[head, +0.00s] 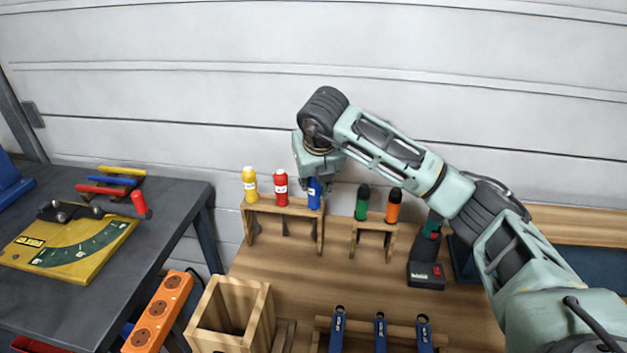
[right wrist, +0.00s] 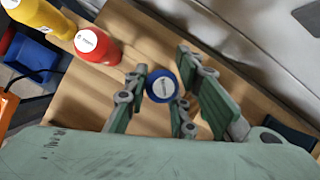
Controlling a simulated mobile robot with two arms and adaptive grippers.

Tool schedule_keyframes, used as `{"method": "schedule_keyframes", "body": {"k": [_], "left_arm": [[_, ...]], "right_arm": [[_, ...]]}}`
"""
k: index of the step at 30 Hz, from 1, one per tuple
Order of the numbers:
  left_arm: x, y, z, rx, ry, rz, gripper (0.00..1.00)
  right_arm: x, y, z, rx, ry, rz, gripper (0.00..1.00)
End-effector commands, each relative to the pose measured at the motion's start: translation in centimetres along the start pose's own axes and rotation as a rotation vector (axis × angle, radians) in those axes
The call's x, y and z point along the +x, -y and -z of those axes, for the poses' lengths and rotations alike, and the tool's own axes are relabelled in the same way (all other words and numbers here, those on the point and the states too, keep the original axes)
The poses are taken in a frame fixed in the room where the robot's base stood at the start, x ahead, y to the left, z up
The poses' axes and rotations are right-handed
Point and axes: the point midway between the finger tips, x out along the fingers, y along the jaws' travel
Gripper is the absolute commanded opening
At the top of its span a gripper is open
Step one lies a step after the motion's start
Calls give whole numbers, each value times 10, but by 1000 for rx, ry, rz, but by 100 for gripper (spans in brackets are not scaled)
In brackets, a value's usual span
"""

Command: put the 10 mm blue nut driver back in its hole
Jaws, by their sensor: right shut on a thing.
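The blue nut driver (head: 314,195) is upright at the right end of a small wooden rack (head: 268,207). My right gripper (head: 315,181) is over it from above and shut on its handle. In the right wrist view the driver's round blue top with a white label (right wrist: 162,85) sits between the fingers of my right gripper (right wrist: 160,96). The handle's lower end is about level with the rack top. I cannot tell whether its shaft is in the hole. My left gripper is in neither view.
A yellow driver (head: 250,185) and a red driver (head: 281,187) stand in the same rack, to the left. A second rack (head: 375,224) with green and orange handles is to the right. A cordless drill (head: 428,262) stands beyond it. The bench in front is partly clear.

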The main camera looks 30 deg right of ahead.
Motion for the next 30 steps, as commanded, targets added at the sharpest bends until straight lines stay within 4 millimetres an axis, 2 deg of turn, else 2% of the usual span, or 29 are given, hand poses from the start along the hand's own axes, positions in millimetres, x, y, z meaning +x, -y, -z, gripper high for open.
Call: {"method": "schedule_keyframes", "body": {"k": [14,15,21,28,30], "left_arm": [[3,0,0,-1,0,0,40],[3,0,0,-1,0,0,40],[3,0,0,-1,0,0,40],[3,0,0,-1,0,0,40],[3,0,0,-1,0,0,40]], "right_arm": [[2,0,1,0,1,0,0],[2,0,1,0,1,0,27],[2,0,1,0,1,0,44],[3,0,1,0,0,0,45],[3,0,2,0,-1,0,51]]}}
